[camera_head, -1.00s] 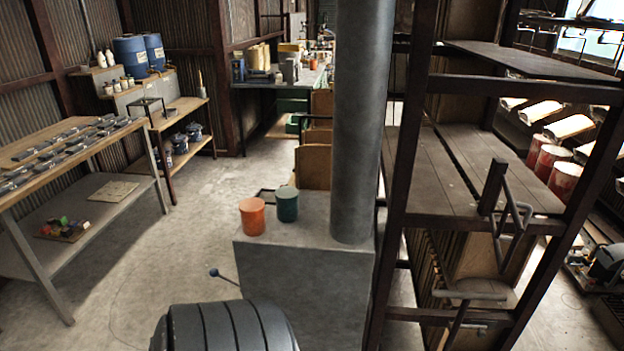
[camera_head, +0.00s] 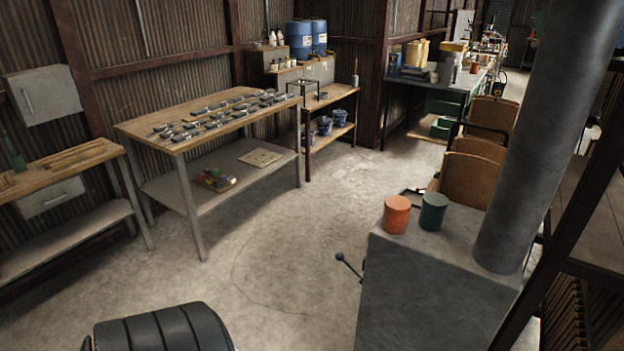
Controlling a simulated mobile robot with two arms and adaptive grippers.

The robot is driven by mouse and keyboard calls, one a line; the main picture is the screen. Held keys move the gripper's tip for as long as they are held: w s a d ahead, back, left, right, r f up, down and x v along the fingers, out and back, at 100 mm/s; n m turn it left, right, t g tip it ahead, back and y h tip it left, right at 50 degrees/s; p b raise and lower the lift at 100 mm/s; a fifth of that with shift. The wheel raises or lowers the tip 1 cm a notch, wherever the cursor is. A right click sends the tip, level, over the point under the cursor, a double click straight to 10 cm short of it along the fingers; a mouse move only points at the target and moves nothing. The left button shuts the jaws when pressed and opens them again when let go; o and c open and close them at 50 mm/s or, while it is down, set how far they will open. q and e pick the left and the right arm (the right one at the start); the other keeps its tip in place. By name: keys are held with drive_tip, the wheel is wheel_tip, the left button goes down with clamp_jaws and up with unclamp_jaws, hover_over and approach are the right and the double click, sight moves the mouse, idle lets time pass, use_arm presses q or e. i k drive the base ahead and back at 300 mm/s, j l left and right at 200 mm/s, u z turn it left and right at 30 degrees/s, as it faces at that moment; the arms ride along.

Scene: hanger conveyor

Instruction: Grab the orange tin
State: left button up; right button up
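The orange tin (camera_head: 396,214) stands upright on the flat top of a grey metal stove-like block, right of centre in the head view. A dark green tin (camera_head: 433,211) stands upright close beside it on the right. Neither of my grippers shows in this view, so I cannot tell whether they are open or shut.
The grey block (camera_head: 425,290) carries a thick grey pipe (camera_head: 545,140) on its right and a lever (camera_head: 347,265) on its left. A wooden workbench (camera_head: 180,138) with small metal parts stands at left. A black ribbed seat (camera_head: 160,329) is at the bottom. The concrete floor between is clear.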

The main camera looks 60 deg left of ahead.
sight(396, 209)
drive_tip(key=u, duration=1.2)
drive_tip(key=i+j+z, duration=0.15)
drive_tip(key=z, duration=0.3)
drive_tip(key=i+j+z, duration=0.1)
drive_tip(key=j+z, duration=0.2)
drive_tip(key=z, duration=0.15)
drive_tip(key=j+z, duration=0.3)
drive_tip(key=z, duration=0.15)
drive_tip(key=j+z, duration=0.3)
drive_tip(key=z, duration=0.15)
